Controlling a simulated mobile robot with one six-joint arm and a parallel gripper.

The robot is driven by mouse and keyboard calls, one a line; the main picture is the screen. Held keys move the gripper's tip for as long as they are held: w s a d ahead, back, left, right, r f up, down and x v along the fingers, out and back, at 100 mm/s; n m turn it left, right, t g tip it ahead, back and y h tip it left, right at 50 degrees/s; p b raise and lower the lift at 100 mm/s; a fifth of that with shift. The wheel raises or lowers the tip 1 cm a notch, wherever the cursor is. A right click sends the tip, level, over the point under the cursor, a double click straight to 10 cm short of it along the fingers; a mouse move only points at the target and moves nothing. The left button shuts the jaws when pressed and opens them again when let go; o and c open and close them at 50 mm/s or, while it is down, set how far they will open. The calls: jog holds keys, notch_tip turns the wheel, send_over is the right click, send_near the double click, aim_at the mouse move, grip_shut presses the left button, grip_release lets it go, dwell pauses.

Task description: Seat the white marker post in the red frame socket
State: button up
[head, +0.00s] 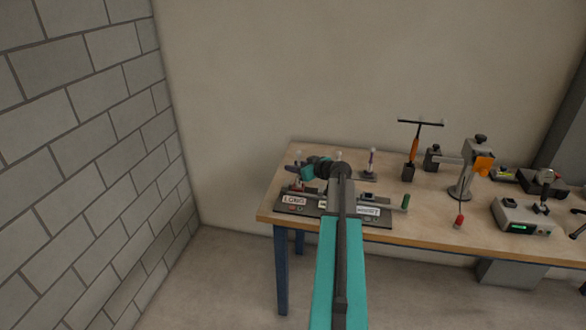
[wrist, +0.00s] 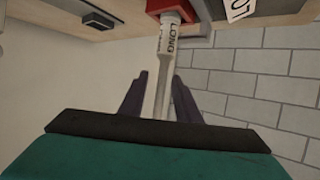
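The white marker post (wrist: 170,38), printed LONG, shows in the wrist view with its far end at the red frame socket (wrist: 168,7). How deep it sits is hidden. My gripper (wrist: 160,77) has its two dark fingers apart on either side of the post. A gap shows on the left of the post; the right finger is very close to it, and contact is unclear. In the head view my gripper (head: 291,168) is over the left end of the workbench, above the red socket (head: 298,185), which is partly hidden.
A dark board (head: 330,216) bears the LONG label (head: 294,200) and a second label (head: 368,211). A green-handled piece (head: 405,202) stands at its right end. An orange-handled T-tool (head: 413,147), a clamp stand (head: 462,180) and a grey instrument (head: 522,216) stand further right. A block wall (head: 90,150) is at left.

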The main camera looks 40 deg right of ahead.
jog(key=b+v, duration=0.3)
jog(key=v, duration=0.9)
jog(key=shift+s, duration=0.15)
jog(key=shift+r, duration=0.1)
